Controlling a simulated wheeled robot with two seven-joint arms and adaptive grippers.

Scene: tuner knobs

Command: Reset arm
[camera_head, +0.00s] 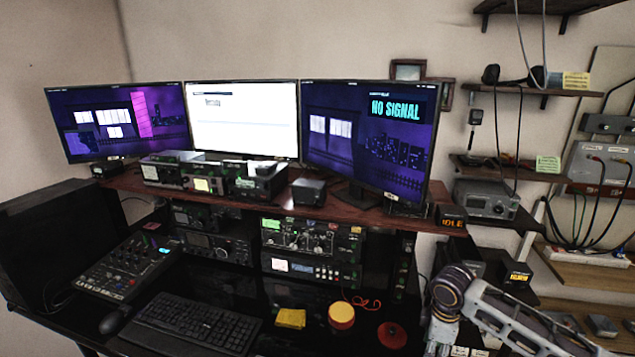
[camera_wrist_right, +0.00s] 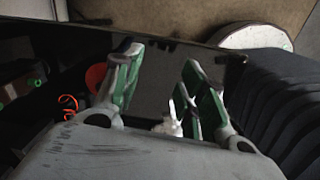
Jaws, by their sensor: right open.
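My right arm (camera_head: 500,312) comes in from the lower right of the head view. It bends at a joint near the right end of the desk, and its lower part runs off the bottom edge. In the right wrist view my right gripper (camera_wrist_right: 165,85) has its two green-padded fingers apart, with nothing held between them. The radio tuner unit with knobs (camera_head: 312,238) stands under the monitor shelf, apart from my right arm. My left arm and gripper are not in view.
A keyboard (camera_head: 195,325), a mixer (camera_head: 128,268), a yellow note (camera_head: 291,318), a yellow-topped round button (camera_head: 341,315) and a red disc (camera_head: 391,335) lie on the dark desk. The red disc also shows in the wrist view (camera_wrist_right: 96,77). Shelves with devices (camera_head: 487,199) stand right.

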